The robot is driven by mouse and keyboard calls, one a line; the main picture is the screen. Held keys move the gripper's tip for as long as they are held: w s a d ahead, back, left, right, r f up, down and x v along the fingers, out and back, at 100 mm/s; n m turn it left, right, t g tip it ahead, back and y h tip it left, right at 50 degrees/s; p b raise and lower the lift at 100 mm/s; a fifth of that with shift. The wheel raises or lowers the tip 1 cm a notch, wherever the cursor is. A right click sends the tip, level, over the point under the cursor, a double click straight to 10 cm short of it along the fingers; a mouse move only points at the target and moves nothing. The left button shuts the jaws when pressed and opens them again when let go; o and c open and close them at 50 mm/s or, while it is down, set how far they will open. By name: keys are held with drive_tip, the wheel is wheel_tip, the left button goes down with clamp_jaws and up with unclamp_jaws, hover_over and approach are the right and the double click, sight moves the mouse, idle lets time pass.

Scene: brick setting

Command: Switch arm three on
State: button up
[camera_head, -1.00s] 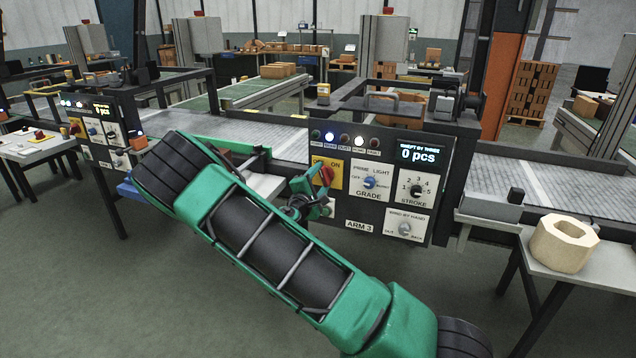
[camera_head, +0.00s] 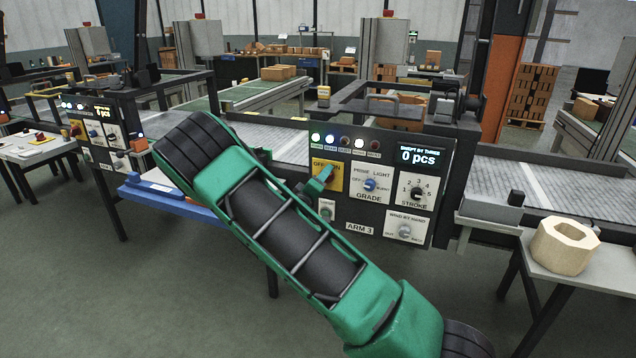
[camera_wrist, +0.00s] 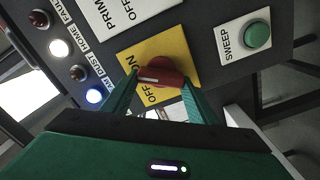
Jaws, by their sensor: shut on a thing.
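The ARM 3 panel (camera_head: 392,180) stands in the middle of the head view. Its yellow OFF/ON plate (camera_head: 331,167) is partly covered there by my green gripper (camera_head: 320,184). In the wrist view, my gripper (camera_wrist: 160,84) has one finger on each side of the red knob (camera_wrist: 170,70) on the yellow plate (camera_wrist: 185,48), shut on it. The knob's white mark seems to point between OFF and ON. The knob is hidden in the head view. On the lamp row, the leftmost lamp (camera_head: 315,138) looks green, and the blue (camera_head: 329,139) and white (camera_head: 359,143) lamps glow.
The green SWEEP button (camera_wrist: 257,35) is beside the yellow plate. The grade knob (camera_head: 369,184), stroke knob (camera_head: 417,193) and display reading 0 pcs (camera_head: 418,156) are to the right. A blue-edged shelf (camera_head: 170,200) juts out left of my arm.

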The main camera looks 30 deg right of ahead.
drive_tip(key=shift+s+d+f+m, duration=0.15)
drive_tip(key=shift+f+m, duration=0.05)
drive_tip(key=shift+m, duration=1)
drive_tip(key=o, duration=1)
drive_tip(key=shift+o, duration=0.2)
drive_tip(key=shift+r, duration=0.1)
drive_tip(key=v, duration=1)
drive_tip(key=shift+a, duration=0.3)
